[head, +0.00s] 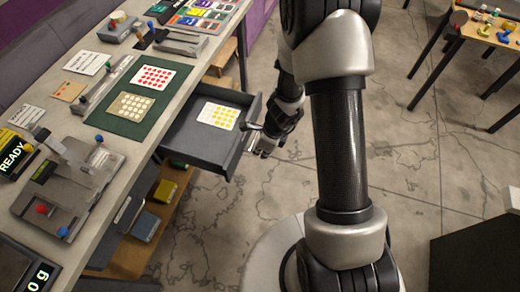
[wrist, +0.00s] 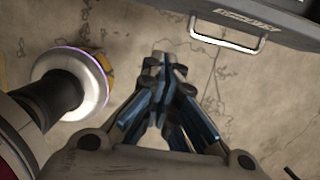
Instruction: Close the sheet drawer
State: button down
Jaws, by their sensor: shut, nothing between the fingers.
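The sheet drawer (head: 184,138) is dark grey and stands pulled out from under the workbench. A white sheet with yellow dots (head: 218,116) lies in it. My gripper (head: 263,152) is just outside the drawer's front panel, partly hidden by my arm in the head view. In the wrist view the drawer's front (wrist: 284,24) crosses the top right, with a label and a pale bar handle (wrist: 228,43). There my gripper (wrist: 163,62) is shut and empty, to the left of the handle and apart from it.
The workbench (head: 174,92) carries a green mat (head: 117,127) with dotted sheets and several devices. Shelves with boxes (head: 146,226) are below. A wooden table (head: 490,30) stands at the far right and a dark block (head: 478,250) at the lower right. Floor beyond the drawer is clear.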

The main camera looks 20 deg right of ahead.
jog(key=w+a+f+b, duration=0.1)
jog(key=w+a+f, duration=0.2)
jog(key=a+f, duration=0.1)
jog(key=shift+x, duration=0.9)
jog(key=shift+a, duration=0.1)
